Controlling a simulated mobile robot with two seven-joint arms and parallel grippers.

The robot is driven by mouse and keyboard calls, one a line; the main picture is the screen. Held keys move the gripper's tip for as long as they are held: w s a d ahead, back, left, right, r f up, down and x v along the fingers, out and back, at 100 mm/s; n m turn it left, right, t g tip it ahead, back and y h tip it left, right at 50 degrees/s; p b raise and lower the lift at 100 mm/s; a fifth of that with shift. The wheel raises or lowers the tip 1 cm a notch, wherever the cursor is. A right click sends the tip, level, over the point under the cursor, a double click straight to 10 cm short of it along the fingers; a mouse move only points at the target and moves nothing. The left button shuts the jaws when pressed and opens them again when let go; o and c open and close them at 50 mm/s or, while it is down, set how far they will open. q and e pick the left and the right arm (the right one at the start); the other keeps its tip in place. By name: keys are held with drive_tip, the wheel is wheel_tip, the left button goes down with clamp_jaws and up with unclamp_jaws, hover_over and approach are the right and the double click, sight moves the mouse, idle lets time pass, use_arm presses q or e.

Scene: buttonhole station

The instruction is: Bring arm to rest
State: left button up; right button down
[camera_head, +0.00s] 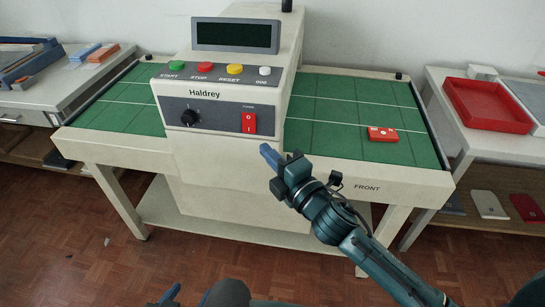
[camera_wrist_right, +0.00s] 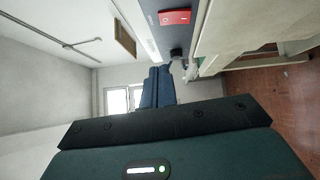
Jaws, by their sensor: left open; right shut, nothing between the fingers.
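My right arm reaches in from the lower right in the head view. Its gripper (camera_head: 270,155) is shut and empty, in front of the machine's lower front and just below the red power switch (camera_head: 249,123). In the right wrist view the blue fingers (camera_wrist_right: 158,88) are together, with the red switch (camera_wrist_right: 175,17) above them and the dark knob (camera_wrist_right: 176,53) near their tips. I see no contact with the machine. My left gripper (camera_head: 168,295) shows only in part at the bottom edge, low in front of the station, with nothing visible in it.
The Haldrey machine (camera_head: 215,94) carries a row of coloured buttons and stands amid a green-topped table (camera_head: 335,110). A red block (camera_head: 383,134) lies on its right side. A side table (camera_head: 510,140) at right bears a red tray (camera_head: 486,116). Open floor lies in front.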

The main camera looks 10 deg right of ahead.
drive_tip(key=shift+s+d, duration=0.25)
drive_tip(key=shift+s, duration=0.15)
drive_tip(key=s+d+f+m+g+h+p, duration=0.1)
drive_tip(key=s+d+f+m+g+h, duration=0.1)
drive_tip(key=s+f+m, duration=0.7)
drive_tip(key=s+d+f+m+g+h+p, duration=0.2)
drive_tip(key=s+d+f+m+g+h, duration=0.1)
drive_tip(key=s+f+m, duration=0.5)
drive_tip(key=s+d+m+g, duration=0.1)
drive_tip(key=s+d+m, duration=0.1)
drive_tip(key=m, duration=0.2)
drive_tip(key=shift+s+d+f, duration=0.2)
drive_tip(key=shift+f, duration=0.2)
